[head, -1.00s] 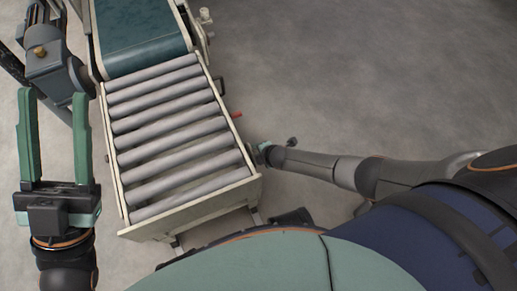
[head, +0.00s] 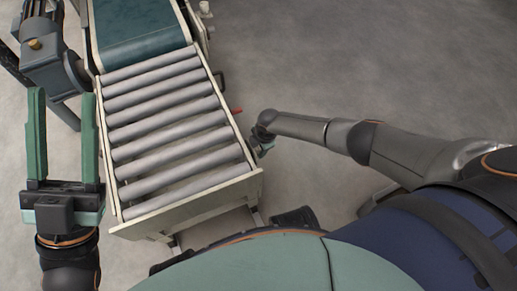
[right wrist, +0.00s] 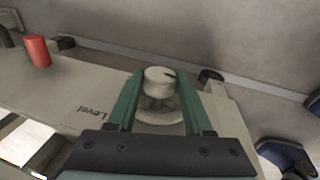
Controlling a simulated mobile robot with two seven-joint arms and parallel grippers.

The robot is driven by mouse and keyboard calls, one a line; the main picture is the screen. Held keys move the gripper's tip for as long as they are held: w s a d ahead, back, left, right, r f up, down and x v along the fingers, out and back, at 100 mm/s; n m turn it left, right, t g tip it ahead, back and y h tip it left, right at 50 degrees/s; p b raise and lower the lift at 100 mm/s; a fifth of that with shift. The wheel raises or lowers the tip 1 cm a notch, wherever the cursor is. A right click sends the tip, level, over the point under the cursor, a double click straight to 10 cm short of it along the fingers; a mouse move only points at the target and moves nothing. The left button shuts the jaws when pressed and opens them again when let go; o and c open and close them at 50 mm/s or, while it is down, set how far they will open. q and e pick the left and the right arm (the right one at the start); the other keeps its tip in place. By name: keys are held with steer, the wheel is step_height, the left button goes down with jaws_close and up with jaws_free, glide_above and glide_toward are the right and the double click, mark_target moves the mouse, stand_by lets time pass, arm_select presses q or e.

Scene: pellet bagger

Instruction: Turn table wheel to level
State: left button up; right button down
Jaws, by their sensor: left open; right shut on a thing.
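The table wheel (right wrist: 160,84) is a small pale knob with a dark mark on its top, in the middle of the right wrist view. It is on the side of the roller table (head: 172,218), near the word "Level". My right gripper (right wrist: 162,90) is shut on it, with one green finger on each side. In the head view my right gripper (head: 265,147) is at the table's right edge, and the wheel is hidden there. My left gripper (head: 64,110) is open and empty, left of the table, its fingers pointing up the picture.
A red-tipped handle (head: 238,111) sticks out from the table's right side; it also shows in the right wrist view (right wrist: 37,52). A green belt conveyor (head: 138,33) joins the far end of the rollers. The floor to the right is clear.

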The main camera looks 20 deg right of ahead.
arm_select(q)
steer(key=shift+f, duration=0.2)
arm_select(e)
steer(key=shift+d, duration=0.1)
steer(key=shift+c, duration=1.5)
jaws_free()
arm_select(q)
step_height(320, 180, up, 10)
steer(key=a+p, duration=0.1)
steer(key=p, duration=0.7)
steer(key=shift+s+t+p, duration=0.2)
steer(key=shift+t+p, duration=0.1)
steer(key=shift+t, duration=0.1)
arm_select(e)
steer(key=a+v, duration=0.1)
steer(key=v, duration=1.1)
steer(key=shift+d+r, duration=0.25)
steer(key=shift+d, duration=0.2)
arm_select(q)
steer(key=shift+a+f, duration=0.1)
steer(key=shift+f, duration=0.05)
arm_select(e)
steer(key=shift+w, duration=0.1)
steer(key=shift+c, duration=0.3)
